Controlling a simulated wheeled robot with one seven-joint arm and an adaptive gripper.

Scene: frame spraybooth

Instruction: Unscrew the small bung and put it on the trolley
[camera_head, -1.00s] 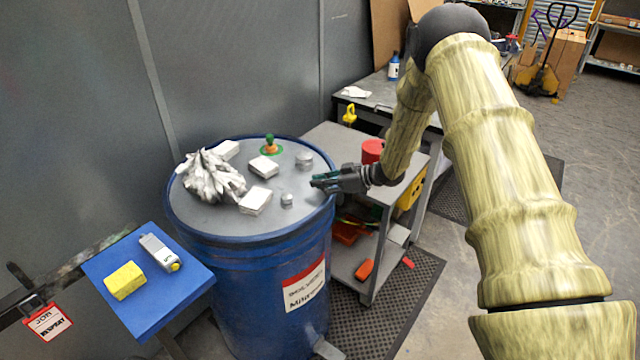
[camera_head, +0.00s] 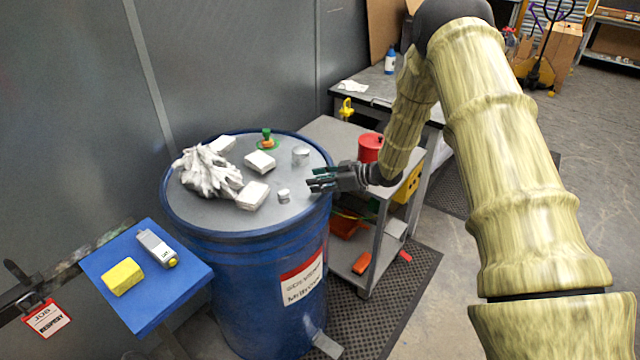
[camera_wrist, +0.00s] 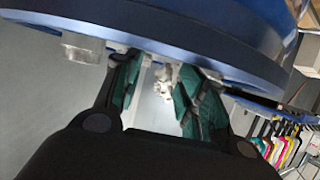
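The small bung (camera_head: 283,195) is a short silver cylinder standing on the grey lid of the blue drum (camera_head: 265,285), near its front right. My gripper (camera_head: 312,181) is open and empty, reaching in from the right over the drum's right rim. Its fingertips are to the right of the small bung and apart from it. In the wrist view the open fingers (camera_wrist: 155,85) point at the lid edge; whitish shapes show between them, too unclear to name. The trolley (camera_head: 333,130) is a grey shelved cart behind and right of the drum.
The lid also holds a larger silver bung (camera_head: 300,155), a green-and-orange fitting (camera_head: 267,140), white blocks (camera_head: 252,196) and crumpled white gloves (camera_head: 207,174). A red can (camera_head: 369,148) stands on the trolley's top. A blue side table (camera_head: 185,285) holds a yellow sponge and a grey device.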

